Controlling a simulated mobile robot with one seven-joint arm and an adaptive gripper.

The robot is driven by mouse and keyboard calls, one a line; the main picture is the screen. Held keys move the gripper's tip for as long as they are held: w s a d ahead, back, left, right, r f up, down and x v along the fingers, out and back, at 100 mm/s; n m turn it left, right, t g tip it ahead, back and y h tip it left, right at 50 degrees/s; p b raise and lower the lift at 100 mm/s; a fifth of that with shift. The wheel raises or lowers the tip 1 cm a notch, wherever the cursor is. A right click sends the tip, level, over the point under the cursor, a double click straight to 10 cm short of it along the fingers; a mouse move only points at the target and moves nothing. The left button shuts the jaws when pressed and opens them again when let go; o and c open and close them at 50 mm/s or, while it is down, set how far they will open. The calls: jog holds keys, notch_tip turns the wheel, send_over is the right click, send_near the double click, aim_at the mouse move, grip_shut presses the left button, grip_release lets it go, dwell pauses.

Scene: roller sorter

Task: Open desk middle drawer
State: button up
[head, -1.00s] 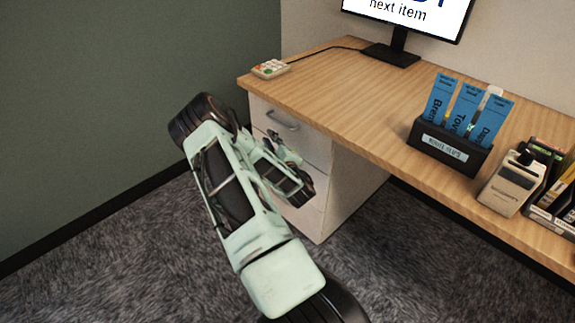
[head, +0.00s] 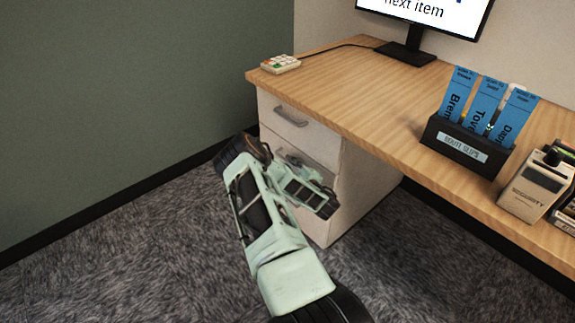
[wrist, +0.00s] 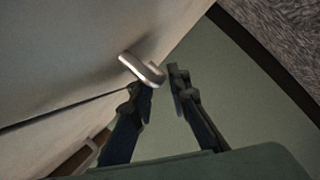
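The white drawer unit stands under the left end of the desk. Its middle drawer (head: 323,172) looks closed and is partly hidden by my arm and gripper. In the wrist view a metal bar handle (wrist: 140,68) sticks out from the pale drawer front, just ahead of my fingertips. My gripper (wrist: 160,84) is open, with a gap between its two dark fingers. The handle's near end lies close to the left fingertip; I cannot tell whether they touch. In the head view my gripper (head: 292,160) is at the middle drawer's front, its fingers hard to make out.
The top drawer (head: 297,124) is closed. The desk top (head: 350,85) carries a keypad (head: 281,64), a monitor (head: 425,15), a black holder with blue slips (head: 465,146) and a beige device (head: 535,186). A green wall (head: 130,80) stands left. Carpet (head: 110,240) is clear.

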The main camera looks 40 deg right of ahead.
jog(key=shift+x, duration=1)
grip_shut()
